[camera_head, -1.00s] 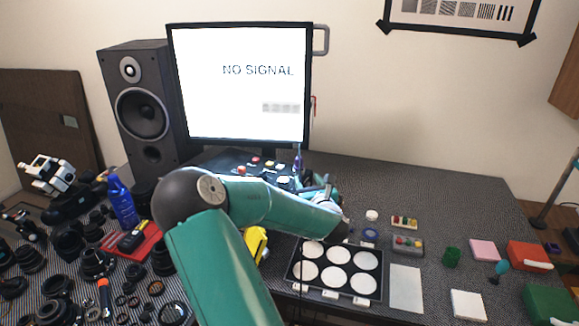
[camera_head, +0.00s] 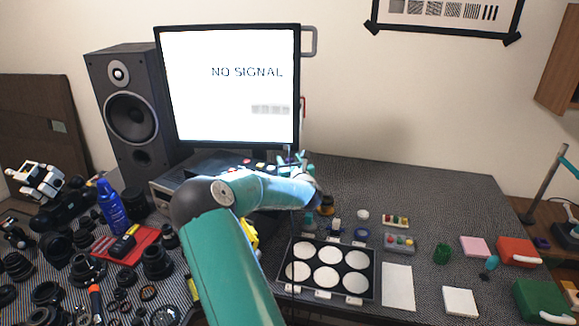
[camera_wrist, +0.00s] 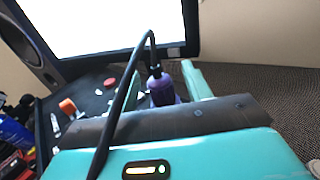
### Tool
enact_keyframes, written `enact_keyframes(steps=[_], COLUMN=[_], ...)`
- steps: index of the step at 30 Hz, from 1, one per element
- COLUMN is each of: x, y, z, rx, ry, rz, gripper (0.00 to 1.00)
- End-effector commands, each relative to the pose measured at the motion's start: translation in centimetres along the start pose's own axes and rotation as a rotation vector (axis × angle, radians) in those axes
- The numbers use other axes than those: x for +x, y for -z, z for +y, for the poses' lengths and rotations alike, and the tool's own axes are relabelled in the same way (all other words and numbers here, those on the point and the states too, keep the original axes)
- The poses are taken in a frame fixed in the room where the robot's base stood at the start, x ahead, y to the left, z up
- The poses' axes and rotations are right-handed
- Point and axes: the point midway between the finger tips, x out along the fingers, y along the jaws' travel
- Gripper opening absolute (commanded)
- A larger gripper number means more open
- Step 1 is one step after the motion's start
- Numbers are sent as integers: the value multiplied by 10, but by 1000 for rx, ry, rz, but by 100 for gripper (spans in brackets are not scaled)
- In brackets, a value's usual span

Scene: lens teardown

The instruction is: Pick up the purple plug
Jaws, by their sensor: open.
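The purple plug (camera_wrist: 163,91) stands upright in the wrist view, with a black cable looping up from its top and down across the near side. My gripper (camera_wrist: 164,82) is open, with one teal finger on each side of the plug. I cannot tell whether either finger touches it. The plug's lower end is hidden by my own wrist. In the head view my gripper (camera_head: 296,164) is in front of the monitor's lower right, largely hidden by my arm, and only a thin purple bit shows there.
A monitor (camera_head: 228,85) and a speaker (camera_head: 130,115) stand behind. A dark panel with red and orange knobs lies left of the plug. Lens parts crowd the left. A tray of white discs (camera_head: 330,268) and small boxes lie right.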

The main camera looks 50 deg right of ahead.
Motion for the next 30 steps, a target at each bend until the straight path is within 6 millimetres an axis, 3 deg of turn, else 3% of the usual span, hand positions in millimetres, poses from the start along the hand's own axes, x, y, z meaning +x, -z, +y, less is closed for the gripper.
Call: enact_keyframes(steps=[6, 14, 23, 30], x=[1, 1, 1, 1], y=[0, 0, -2, -22], z=[0, 0, 0, 0], rx=[1, 1, 0, 1], ry=[1, 0, 0, -1], rz=[1, 0, -1, -4], gripper=[49, 0, 0, 0])
